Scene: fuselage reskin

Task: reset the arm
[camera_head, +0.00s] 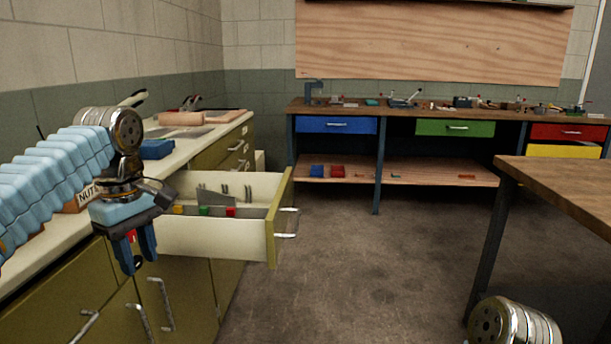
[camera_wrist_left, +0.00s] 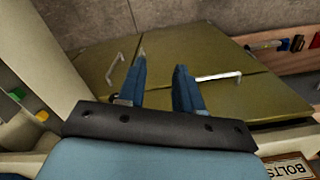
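My left gripper (camera_head: 141,262) hangs with its blue fingers pointing down, in front of the olive cabinet at the left. It is to the left of the pulled-out drawer (camera_head: 271,221). In the left wrist view its fingers (camera_wrist_left: 161,65) are apart with nothing between them, and the olive cabinet doors (camera_wrist_left: 188,56) show behind. My left arm (camera_head: 55,175), in a pale blue sleeve, reaches over the counter. My right gripper is not in view. Only a metal joint of mine (camera_head: 513,321) shows at the bottom right.
The open drawer holds grey tools and coloured pieces. A counter (camera_head: 215,125) runs along the left wall. A wooden workbench (camera_head: 395,111) stands at the back, and a wooden table (camera_head: 560,180) at the right. The floor (camera_head: 370,265) between them is clear.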

